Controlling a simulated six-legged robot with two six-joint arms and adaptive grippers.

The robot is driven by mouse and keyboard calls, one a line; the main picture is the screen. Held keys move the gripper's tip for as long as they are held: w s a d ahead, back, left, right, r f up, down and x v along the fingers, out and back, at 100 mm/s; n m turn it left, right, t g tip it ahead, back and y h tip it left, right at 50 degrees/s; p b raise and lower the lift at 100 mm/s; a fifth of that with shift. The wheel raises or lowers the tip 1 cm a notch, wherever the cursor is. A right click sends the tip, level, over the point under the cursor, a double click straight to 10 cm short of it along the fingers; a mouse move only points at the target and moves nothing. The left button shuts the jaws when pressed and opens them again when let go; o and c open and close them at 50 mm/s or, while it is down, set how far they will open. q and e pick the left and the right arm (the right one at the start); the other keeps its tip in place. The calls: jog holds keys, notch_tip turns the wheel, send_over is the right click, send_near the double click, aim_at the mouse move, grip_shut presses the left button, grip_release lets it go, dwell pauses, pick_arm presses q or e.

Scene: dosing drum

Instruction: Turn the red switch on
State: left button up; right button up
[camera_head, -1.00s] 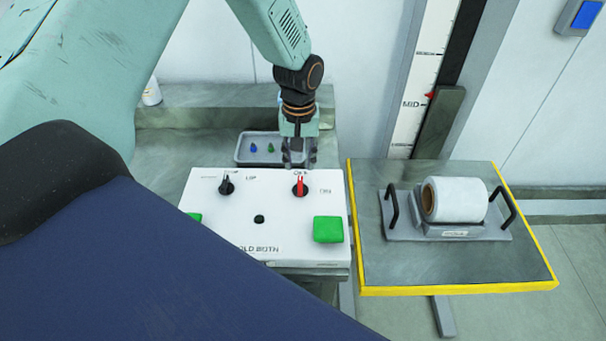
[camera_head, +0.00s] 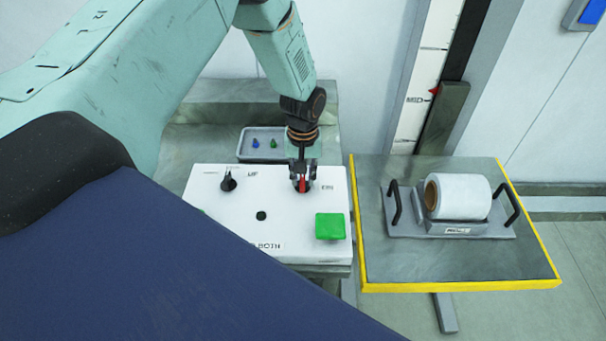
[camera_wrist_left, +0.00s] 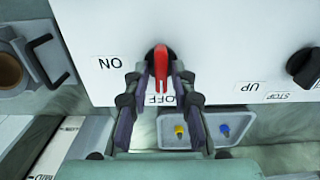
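The red switch (camera_head: 302,183) is a red handle on a round black base on the white control panel (camera_head: 285,226). In the left wrist view the red switch (camera_wrist_left: 161,66) points at the OFF label, and the ON label is off to its left. My left gripper (camera_head: 302,172) is down at the switch from behind. In the wrist view the fingers of my left gripper (camera_wrist_left: 161,78) stand one on each side of the red handle, with a narrow gap visible beside it. They look open around it; contact cannot be made out. My right gripper is not in view.
The panel also has a black switch (camera_head: 228,181) on its left and a green button (camera_head: 330,226) at front right. A yellow-edged table (camera_head: 460,287) with a white roll (camera_head: 463,196) stands to the right.

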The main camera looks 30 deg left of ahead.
pick_arm(q)
jog(key=shift+s+r, duration=0.15)
jog(key=shift+s, duration=0.15)
grip_shut()
jog(key=shift+w, duration=0.1)
jog(key=shift+m, duration=0.3)
jog(key=m, duration=0.3)
jog(key=shift+b, duration=0.35)
jog(key=m, duration=0.4)
jog(key=shift+b, duration=0.3)
jog(key=m+b, duration=0.1)
jog(key=m, duration=0.4)
jog(key=m+b, duration=0.1)
jog(key=m, duration=0.4)
jog(key=shift+s+m, duration=0.2)
jog(key=shift+m, duration=0.1)
